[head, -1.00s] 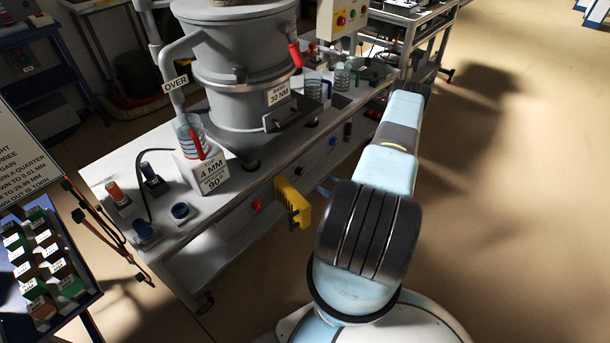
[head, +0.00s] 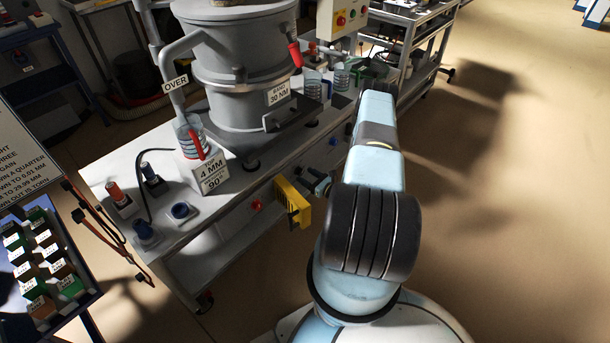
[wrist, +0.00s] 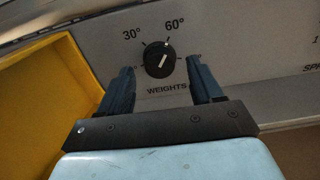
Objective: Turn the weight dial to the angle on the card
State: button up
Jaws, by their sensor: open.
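The black weight dial (wrist: 159,60) is on the grey panel in the wrist view, above the word WEIGHTS. Marks of 30° and 60° stand above it. Its white line tilts up and right, roughly toward the 60° mark. My gripper (wrist: 160,66) is open, with one dark blue finger on each side of the dial and visible gaps to it. The fingers appear apart from the knob; their depth is hard to judge. In the head view my gripper (head: 319,184) is at the bench front. The white card (head: 211,172) on the bench reads 4 MM and 90°.
A yellow holder (head: 292,203) juts from the bench front just left of my gripper; its yellow wall (wrist: 45,95) fills the left of the wrist view. A red knob (head: 256,204) lies farther left. The floor to the right is clear.

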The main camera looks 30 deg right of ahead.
jog(key=shift+x, duration=1)
jog(key=shift+c, duration=0.4)
jog(key=shift+d, duration=0.1)
jog(key=c, duration=1)
jog(key=shift+o, duration=0.2)
jog(key=m, duration=0.3)
jog(key=shift+d, duration=0.15)
jog(key=m, duration=0.4)
jog(key=shift+d, duration=0.1)
jog(key=m, duration=0.4)
jog(key=shift+m, duration=0.3)
jog(key=shift+f+m, duration=0.1)
jog(key=shift+m, duration=1.1)
